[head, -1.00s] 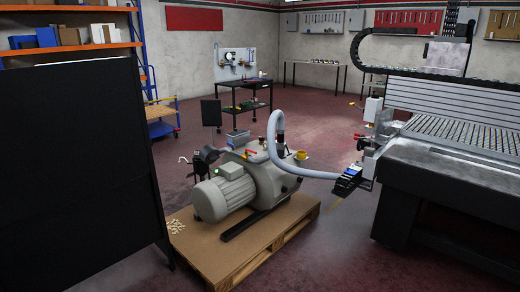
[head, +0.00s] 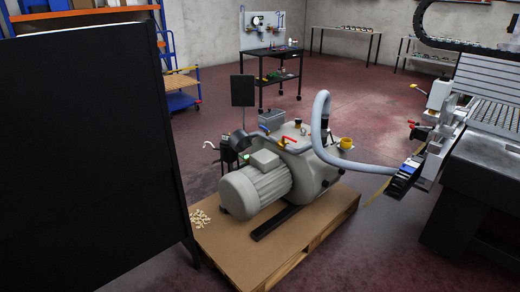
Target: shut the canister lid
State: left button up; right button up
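A grey vacuum pump (head: 258,190) stands on a wooden pallet (head: 230,255) in the middle of the head view. A thick grey hose (head: 320,115) arches from its top toward the grid table at the right. A dark rounded part (head: 238,143) sits at the pump's back left, with an upright flat black panel (head: 243,90) above it. I cannot tell for sure which part is the canister or its lid, or whether the panel belongs to it. Neither of my grippers is in view.
A tall black panel (head: 90,160) blocks the left side. The grid table (head: 490,180) stands at the right, with the hose's end block (head: 406,175) beside it. Pale pellets (head: 200,217) lie at the pallet's left edge. A black cart (head: 275,75) stands behind.

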aim_at(239, 141)
jog(key=i+j, duration=0.2)
jog(key=j, duration=0.2)
jog(key=i+j+u, duration=0.1)
jog(key=i+j, duration=0.15)
jog(key=i+l+u, duration=0.1)
jog(key=u, duration=0.3)
jog(key=l+u, duration=0.2)
jog(key=u, duration=0.2)
jog(key=l+u, duration=0.15)
jog(key=u, duration=0.2)
jog(key=l+u, duration=0.25)
jog(key=l, duration=0.55)
jog(key=l+u, duration=0.2)
jog(key=l, duration=0.55)
jog(key=l+u, duration=0.25)
jog(key=l, duration=1.05)
jog(key=i+l, duration=0.1)
jog(key=l, duration=0.35)
